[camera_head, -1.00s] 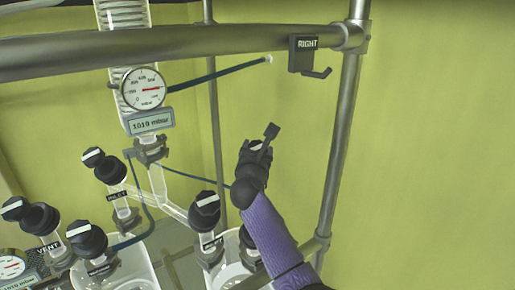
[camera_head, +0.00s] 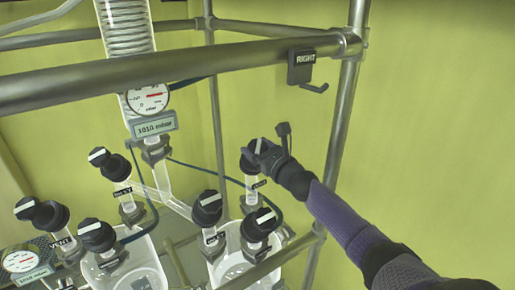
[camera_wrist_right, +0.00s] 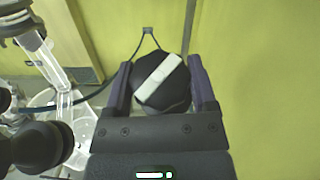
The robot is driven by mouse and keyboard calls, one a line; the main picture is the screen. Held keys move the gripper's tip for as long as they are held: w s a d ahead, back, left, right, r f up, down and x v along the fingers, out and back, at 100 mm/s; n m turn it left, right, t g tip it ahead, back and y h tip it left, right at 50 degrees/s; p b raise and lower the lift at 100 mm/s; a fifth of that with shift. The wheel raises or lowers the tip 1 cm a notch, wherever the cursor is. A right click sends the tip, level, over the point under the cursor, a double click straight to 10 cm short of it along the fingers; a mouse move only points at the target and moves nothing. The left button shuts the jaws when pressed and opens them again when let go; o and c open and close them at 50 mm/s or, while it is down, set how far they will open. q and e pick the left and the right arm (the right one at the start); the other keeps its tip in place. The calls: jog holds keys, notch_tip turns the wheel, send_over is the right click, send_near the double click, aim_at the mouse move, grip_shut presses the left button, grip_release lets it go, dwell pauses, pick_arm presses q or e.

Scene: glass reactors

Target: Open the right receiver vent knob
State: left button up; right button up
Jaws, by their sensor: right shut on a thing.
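The right receiver vent knob (camera_head: 249,160) is black with a white bar across its face. It stands on a glass neck with a label below it, above the right glass vessel (camera_head: 232,270). My right gripper (camera_head: 262,158) is at this knob, reaching in from the right. In the right wrist view the knob (camera_wrist_right: 160,84) sits between the two fingers, which are shut on its sides, and its white bar is slanted. My left gripper is not in view.
Other black knobs stand close by, one to the left (camera_head: 207,207) and one in front (camera_head: 259,223). A metal rail (camera_head: 230,56) crosses above, with a RIGHT sign (camera_head: 301,67). An upright post (camera_head: 340,130) stands on the right. A gauge (camera_head: 149,99) hangs at upper left.

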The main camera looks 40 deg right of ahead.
jog(key=shift+n+g+y+b, duration=0.3)
jog(key=shift+n+y+b, duration=0.2)
jog(key=shift+n+y, duration=1.15)
jog(key=shift+n+y, duration=0.25)
jog(key=shift+y, duration=0.1)
jog(key=o, duration=1.2)
jog(key=shift+c, duration=0.2)
jog(key=s+d+b, duration=0.1)
jog(key=s, duration=0.6)
jog(key=shift+s, duration=0.2)
